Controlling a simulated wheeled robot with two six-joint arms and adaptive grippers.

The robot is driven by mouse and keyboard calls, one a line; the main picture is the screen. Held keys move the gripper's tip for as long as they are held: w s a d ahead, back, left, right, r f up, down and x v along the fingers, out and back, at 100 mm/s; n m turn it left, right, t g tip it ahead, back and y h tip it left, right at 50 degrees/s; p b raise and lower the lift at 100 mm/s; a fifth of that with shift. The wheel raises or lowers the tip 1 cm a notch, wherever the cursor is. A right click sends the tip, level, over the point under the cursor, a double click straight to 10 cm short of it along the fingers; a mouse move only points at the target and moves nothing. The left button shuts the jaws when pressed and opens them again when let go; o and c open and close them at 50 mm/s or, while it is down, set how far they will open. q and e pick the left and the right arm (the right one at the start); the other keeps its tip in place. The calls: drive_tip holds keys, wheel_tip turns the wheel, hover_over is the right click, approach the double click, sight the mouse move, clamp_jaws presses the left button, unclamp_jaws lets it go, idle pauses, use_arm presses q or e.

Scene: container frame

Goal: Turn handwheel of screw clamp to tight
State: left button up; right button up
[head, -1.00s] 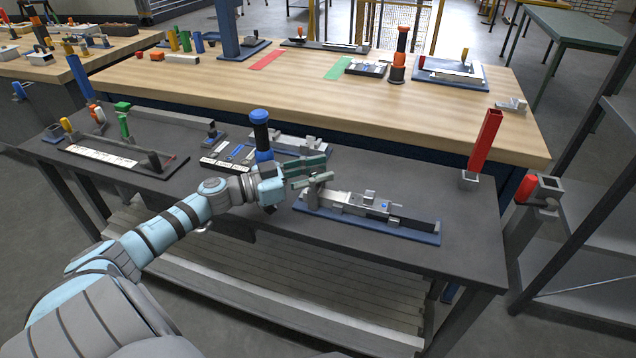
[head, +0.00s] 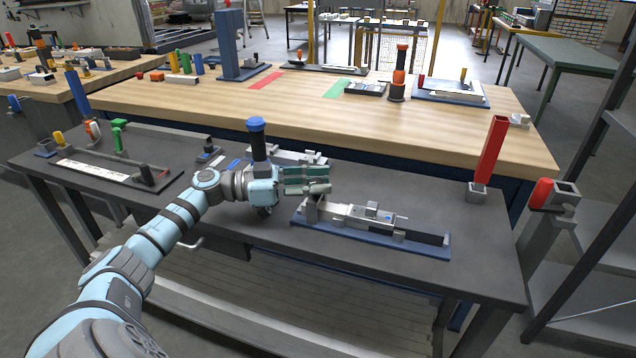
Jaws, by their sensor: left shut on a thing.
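The screw clamp (head: 362,216) is a silver device on a long blue base plate on the dark front table, in the head view right of centre. Its handwheel end (head: 312,208) is at the left end of the device, mostly hidden behind my gripper's fingers. My left gripper (head: 318,182) reaches in from the left with its green-grey fingers over that end. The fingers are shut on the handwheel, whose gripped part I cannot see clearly. My right gripper is not in view.
A blue-topped dark post (head: 258,140) stands just behind my left wrist. A red upright bar (head: 491,150) stands at the table's right. A long fixture (head: 110,173) lies at the left. The wooden bench (head: 430,120) is behind. Front table right of the clamp is clear.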

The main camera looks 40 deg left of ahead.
use_arm(q)
drive_tip(key=o, duration=1.2)
drive_tip(key=shift+f, duration=0.15)
drive_tip(key=v, duration=1.2)
